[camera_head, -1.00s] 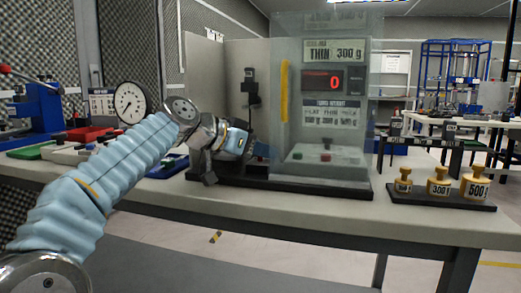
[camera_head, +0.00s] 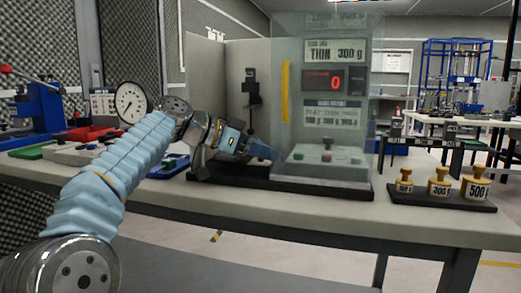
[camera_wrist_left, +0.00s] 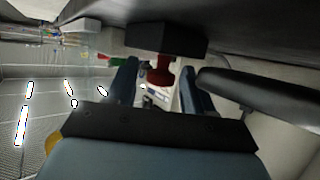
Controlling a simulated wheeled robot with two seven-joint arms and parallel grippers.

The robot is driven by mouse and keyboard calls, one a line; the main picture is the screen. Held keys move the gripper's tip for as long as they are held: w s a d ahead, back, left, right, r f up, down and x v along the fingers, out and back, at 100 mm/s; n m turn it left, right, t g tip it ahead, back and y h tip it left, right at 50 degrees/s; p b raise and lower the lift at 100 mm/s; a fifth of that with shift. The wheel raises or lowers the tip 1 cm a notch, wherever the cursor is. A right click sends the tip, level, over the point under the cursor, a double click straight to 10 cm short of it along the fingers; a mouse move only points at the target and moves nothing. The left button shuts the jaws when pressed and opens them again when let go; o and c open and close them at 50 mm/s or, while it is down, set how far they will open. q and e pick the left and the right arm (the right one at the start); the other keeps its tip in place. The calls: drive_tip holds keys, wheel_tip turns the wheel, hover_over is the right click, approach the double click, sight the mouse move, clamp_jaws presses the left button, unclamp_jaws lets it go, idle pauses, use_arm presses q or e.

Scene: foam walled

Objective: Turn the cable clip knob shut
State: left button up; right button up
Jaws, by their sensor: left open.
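A red knob (camera_wrist_left: 160,74) sits on a black block (camera_wrist_left: 165,38) in the left wrist view. It shows in the gap between the two blue fingers of my left gripper (camera_wrist_left: 158,70), which is open. I cannot tell whether either finger touches the knob. In the head view my left gripper (camera_head: 268,152) reaches in low at the left side of the test stand, in front of its pale back panel. The clip and knob are not clearly made out there, and the gripper covers part of that area. My right gripper is not in view.
The test stand (camera_head: 329,184) has a clear shield and a red display showing 0. Brass weights (camera_head: 438,187) stand on a black tray at right. A round dial (camera_head: 131,102) and a blue vise (camera_head: 40,113) are at left. The front tabletop (camera_head: 300,210) is clear.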

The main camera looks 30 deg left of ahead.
use_arm(q)
drive_tip(key=shift+s+a, duration=0.1)
drive_tip(key=p+v, duration=0.1)
drive_tip(key=v, duration=1.2)
drive_tip(key=shift+s+a, duration=0.2)
drive_tip(key=shift+s, duration=0.05)
